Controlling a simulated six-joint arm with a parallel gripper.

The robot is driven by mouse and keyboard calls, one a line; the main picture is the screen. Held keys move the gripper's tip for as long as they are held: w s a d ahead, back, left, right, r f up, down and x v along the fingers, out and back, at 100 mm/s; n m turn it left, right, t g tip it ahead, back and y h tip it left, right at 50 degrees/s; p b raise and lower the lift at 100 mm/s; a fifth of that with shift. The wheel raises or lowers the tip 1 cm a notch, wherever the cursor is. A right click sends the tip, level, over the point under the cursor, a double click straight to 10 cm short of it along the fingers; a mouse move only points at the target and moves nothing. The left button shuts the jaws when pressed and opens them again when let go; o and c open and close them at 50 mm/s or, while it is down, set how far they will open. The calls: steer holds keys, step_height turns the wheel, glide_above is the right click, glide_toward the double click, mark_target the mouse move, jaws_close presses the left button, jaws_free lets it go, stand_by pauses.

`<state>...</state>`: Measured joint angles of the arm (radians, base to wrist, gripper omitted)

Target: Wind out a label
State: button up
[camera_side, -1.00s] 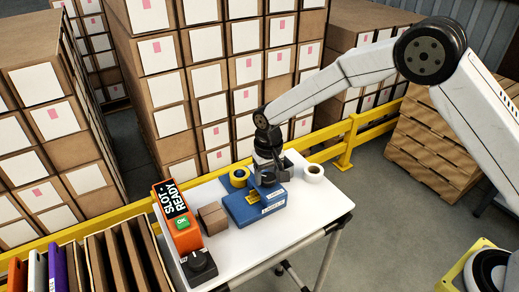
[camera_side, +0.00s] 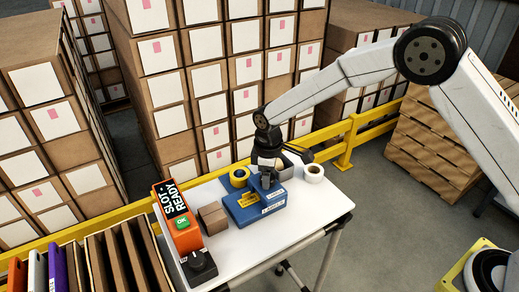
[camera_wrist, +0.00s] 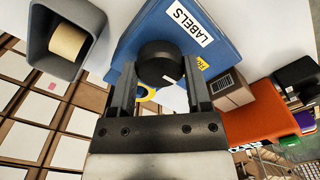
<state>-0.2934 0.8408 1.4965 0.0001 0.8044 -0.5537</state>
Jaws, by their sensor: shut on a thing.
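A blue label box (camera_side: 238,215) stands on the white table in the side view, with yellow and white stickers on it. Its blue top (camera_wrist: 205,62) and the word LABELS also show in the wrist view. A round black knob (camera_wrist: 160,60) with a white mark sits on the box, between my fingertips. My gripper (camera_side: 267,182) points down over the box; in the wrist view my gripper (camera_wrist: 160,78) is shut on the knob from both sides. No label strip coming out of the box can be made out.
An orange device (camera_side: 183,235) reading "SLOT: READY" and a small carton (camera_side: 212,218) stand left of the box. A grey bin (camera_wrist: 40,42) holds a tan roll (camera_wrist: 68,40).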

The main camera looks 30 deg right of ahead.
steer(key=n, duration=0.5)
stand_by(0.4)
steer(key=o, duration=1.3)
steer(key=shift+r, duration=0.15)
steer(key=shift+r, duration=3.85)
steer(key=shift+d, duration=0.1)
